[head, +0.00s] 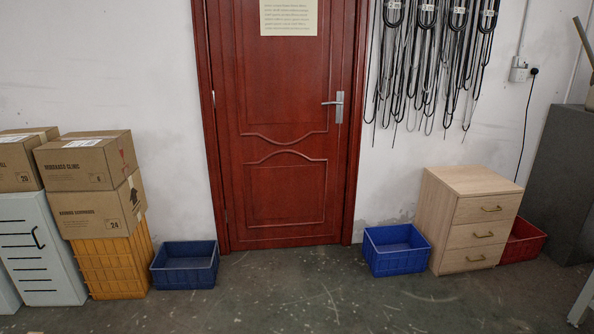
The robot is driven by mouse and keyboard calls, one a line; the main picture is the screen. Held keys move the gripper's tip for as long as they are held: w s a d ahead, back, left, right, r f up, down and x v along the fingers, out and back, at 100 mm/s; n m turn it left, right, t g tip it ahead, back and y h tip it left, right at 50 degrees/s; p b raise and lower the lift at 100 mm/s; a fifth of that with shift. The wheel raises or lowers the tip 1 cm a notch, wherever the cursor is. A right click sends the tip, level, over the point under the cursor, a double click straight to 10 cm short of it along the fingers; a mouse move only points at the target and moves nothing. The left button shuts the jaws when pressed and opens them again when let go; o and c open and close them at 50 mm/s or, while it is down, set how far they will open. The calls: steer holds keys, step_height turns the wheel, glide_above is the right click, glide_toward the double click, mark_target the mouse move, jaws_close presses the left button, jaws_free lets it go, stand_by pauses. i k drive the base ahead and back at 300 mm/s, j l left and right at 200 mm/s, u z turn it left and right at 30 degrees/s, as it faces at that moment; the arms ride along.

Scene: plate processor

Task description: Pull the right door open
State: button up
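A red-brown wooden door (282,110) stands shut in its red frame (355,150) at the middle of the head view. A silver lever handle (335,104) sits on the door's right side, at about mid-height in the picture. Hinges show on the door's left edge. A paper notice (288,17) is fixed to the upper part of the door. No other door is in view. My gripper is not in this view.
A blue crate (395,250) stands right of the door and a dark blue crate (185,268) left of it. A wooden drawer unit (466,220) stands further right. Boxes (92,160) on an orange crate (112,265) stand left. The floor before the door is clear.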

mark_target(275, 63)
steer(key=i+l, duration=0.25)
steer(key=i, duration=0.25)
steer(key=i+l, duration=0.2)
steer(key=i, duration=0.3)
steer(key=i+l, duration=0.25)
steer(key=i, duration=0.3)
steer(key=i+l+u, duration=0.1)
steer(key=i+l, duration=0.15)
steer(key=i, duration=0.25)
steer(key=i+l, duration=0.25)
steer(key=i, duration=0.25)
steer(key=i+l, duration=0.3)
steer(key=i, duration=0.2)
steer(key=i+l, duration=0.25)
steer(key=i, duration=0.25)
steer(key=u, duration=0.05)
